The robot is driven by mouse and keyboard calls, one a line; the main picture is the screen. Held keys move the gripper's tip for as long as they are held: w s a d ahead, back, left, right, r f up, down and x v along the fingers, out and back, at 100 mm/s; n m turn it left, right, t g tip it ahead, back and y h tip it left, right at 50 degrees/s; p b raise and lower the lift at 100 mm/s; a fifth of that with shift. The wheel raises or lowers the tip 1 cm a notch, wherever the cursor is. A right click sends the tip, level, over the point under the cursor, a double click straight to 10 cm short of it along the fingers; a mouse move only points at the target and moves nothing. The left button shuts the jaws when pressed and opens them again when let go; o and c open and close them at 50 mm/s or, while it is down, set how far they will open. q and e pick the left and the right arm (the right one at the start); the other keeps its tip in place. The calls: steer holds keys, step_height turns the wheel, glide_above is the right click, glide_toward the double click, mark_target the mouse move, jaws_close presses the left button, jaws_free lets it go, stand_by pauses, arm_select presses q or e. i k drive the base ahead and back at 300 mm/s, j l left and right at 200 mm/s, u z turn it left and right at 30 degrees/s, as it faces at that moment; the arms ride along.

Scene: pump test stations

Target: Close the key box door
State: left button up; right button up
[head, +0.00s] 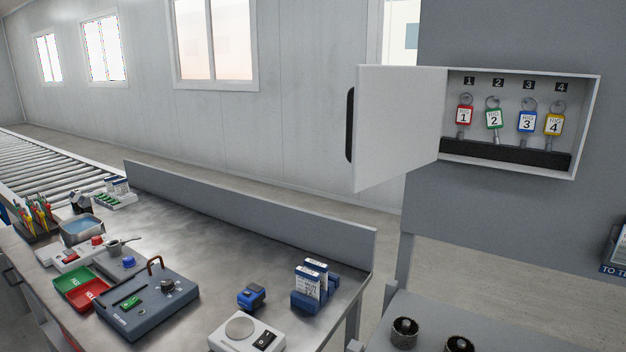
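The key box (587,125) is mounted on a grey panel at the upper right. Its white door (400,125) stands wide open, swung out to the left, with a dark handle (350,125) along its outer edge. Inside hang key tags: red 1 (464,116), green 2 (494,118), blue 3 (527,122) and yellow 4 (554,124), under matching number plates. A dark strip (505,153) runs along the bottom of the box. Neither of my grippers shows in the head view.
A lower surface with round metal parts (404,332) lies below the key box. The space around the door looks clear.

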mark_target(394, 112)
steer(key=j+z, duration=0.2)
steer(key=z, duration=0.2)
steer(key=i+j+z, duration=0.1)
steer(key=z, duration=0.3)
steer(key=j+z, duration=0.5)
steer(key=z, duration=0.3)
steer(key=k+j+z, duration=0.1)
steer(key=j, duration=0.3)
steer(key=k+j+z, duration=0.1)
steer(key=j, duration=0.25)
steer(key=k+j, duration=0.15)
steer(key=j, duration=0.25)
steer(key=k+j+z, duration=0.15)
steer(key=j, duration=0.2)
steer(key=k+j+z, duration=0.1)
steer(key=j, duration=0.3)
steer(key=k+l, duration=0.15)
steer(key=l, duration=0.15)
steer(key=k+l+z, duration=0.15)
steer(key=l, duration=0.1)
